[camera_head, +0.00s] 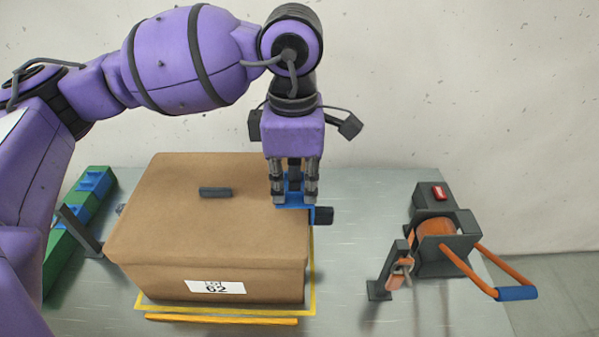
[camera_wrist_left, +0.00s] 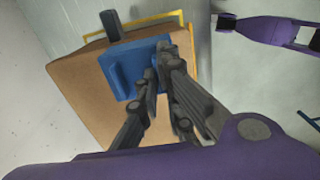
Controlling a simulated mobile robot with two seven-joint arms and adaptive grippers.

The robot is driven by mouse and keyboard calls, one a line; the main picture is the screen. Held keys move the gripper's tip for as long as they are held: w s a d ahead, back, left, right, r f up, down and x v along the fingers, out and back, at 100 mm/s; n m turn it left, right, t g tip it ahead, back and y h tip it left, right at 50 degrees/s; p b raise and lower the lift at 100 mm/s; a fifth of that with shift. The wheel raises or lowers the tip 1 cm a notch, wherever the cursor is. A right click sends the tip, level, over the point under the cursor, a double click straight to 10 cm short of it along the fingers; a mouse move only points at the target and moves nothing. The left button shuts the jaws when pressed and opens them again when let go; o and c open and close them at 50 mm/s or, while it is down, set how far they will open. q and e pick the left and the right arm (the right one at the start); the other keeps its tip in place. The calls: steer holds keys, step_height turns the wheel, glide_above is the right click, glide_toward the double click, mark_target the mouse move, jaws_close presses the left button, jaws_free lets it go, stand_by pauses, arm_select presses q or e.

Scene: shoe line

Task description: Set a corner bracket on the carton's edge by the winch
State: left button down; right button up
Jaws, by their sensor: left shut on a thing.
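The brown carton (camera_head: 215,235) with a "62" label stands on the grey table. My left gripper (camera_head: 294,200) points down at the carton's right top edge, on the side toward the winch. It is shut on a blue corner bracket (camera_head: 325,209) with a black block at its outer end. In the left wrist view the bracket (camera_wrist_left: 118,72) lies over the carton's edge (camera_wrist_left: 85,95), ahead of the fingers (camera_wrist_left: 160,78). I cannot tell whether it touches the carton. The winch (camera_head: 440,240), with an orange drum and blue-gripped handle, stands to the right, apart from the carton.
A green rack (camera_head: 62,250) with more blue brackets (camera_head: 95,183) stands left of the carton. A dark piece (camera_head: 215,192) lies on the carton's top. A yellow outline (camera_head: 312,265) surrounds the carton's base. Table between carton and winch is mostly clear.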

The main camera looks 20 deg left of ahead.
mark_target(295, 234)
arm_select(q)
steer(key=f, duration=0.1)
steer(key=f+b, duration=0.1)
steer(key=shift+s+f, duration=0.35)
step_height(295, 234, down, 3)
steer(key=shift+w+f+b, duration=0.1)
steer(key=shift+f+b, duration=0.1)
steer(key=shift+b, duration=0.45)
steer(key=shift+f, duration=0.35)
steer(key=shift+f+b, duration=0.6)
steer(key=shift+f, duration=0.3)
arm_select(e)
steer(key=f, duration=0.1)
steer(key=s+f, duration=0.1)
steer(key=s+d+f, duration=0.1)
steer(key=f, duration=0.1)
steer(key=shift+s+f, duration=0.1)
steer(key=shift+s, duration=0.15)
steer(key=shift+w+h, duration=0.1)
steer(key=shift+h, duration=0.2)
arm_select(q)
steer(key=shift+f, duration=0.15)
arm_select(e)
steer(key=shift+s+f+g, duration=0.2)
steer(key=shift+s+g, duration=0.1)
arm_select(q)
steer(key=shift+f, duration=0.2)
